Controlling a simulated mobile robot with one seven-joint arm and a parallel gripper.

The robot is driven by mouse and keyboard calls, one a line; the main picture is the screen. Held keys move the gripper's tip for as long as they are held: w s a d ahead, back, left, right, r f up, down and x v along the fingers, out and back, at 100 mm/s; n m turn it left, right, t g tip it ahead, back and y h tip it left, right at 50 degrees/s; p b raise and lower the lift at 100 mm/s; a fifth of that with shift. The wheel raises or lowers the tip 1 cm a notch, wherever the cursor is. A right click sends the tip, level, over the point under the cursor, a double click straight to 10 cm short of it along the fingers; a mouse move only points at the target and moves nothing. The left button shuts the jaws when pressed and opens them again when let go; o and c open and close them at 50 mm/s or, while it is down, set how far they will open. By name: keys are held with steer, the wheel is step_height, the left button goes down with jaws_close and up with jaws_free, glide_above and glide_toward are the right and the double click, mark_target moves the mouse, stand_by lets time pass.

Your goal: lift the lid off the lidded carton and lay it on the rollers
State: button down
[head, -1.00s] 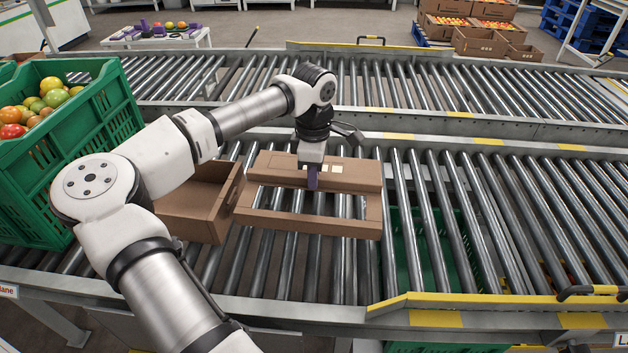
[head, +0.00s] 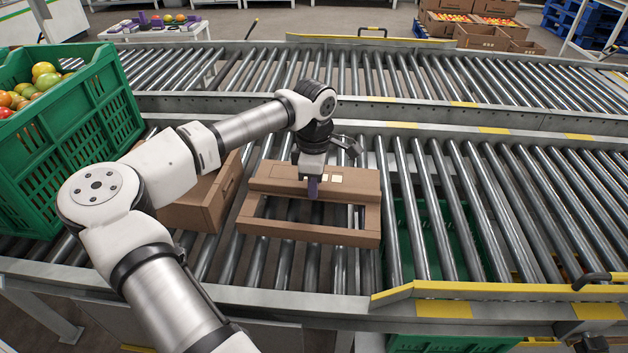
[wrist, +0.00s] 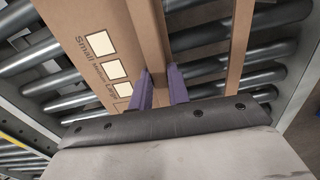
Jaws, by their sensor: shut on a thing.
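The carton lid (head: 262,229) is a brown cardboard frame with a wide opening in its middle. It lies roughly level over the near rollers, just right of the open carton (head: 199,214); whether its underside touches the rollers is unclear. Its far strip carries pale label squares, also seen in the wrist view on the lid (wrist: 92,18). My gripper (head: 313,190) points down at the lid, with its purple fingers shut on the far strip's inner edge. The fingers also show in the wrist view (wrist: 160,85). My arm hides part of the carton.
A green crate of tomatoes (head: 100,125) stands on the left of the near rollers (head: 480,200). The rollers right of the lid are bare. A yellow-edged rail (head: 450,290) runs along the front right, with a green crate (head: 455,245) below the rollers.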

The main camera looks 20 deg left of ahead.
steer(key=c, duration=1.3)
jaws_free()
steer(key=shift+c, duration=1.4)
steer(key=shift+r, duration=0.1)
steer(key=shift+r+p, duration=2.2)
steer(key=shift+r, duration=0.75)
steer(key=shift+f, duration=0.1)
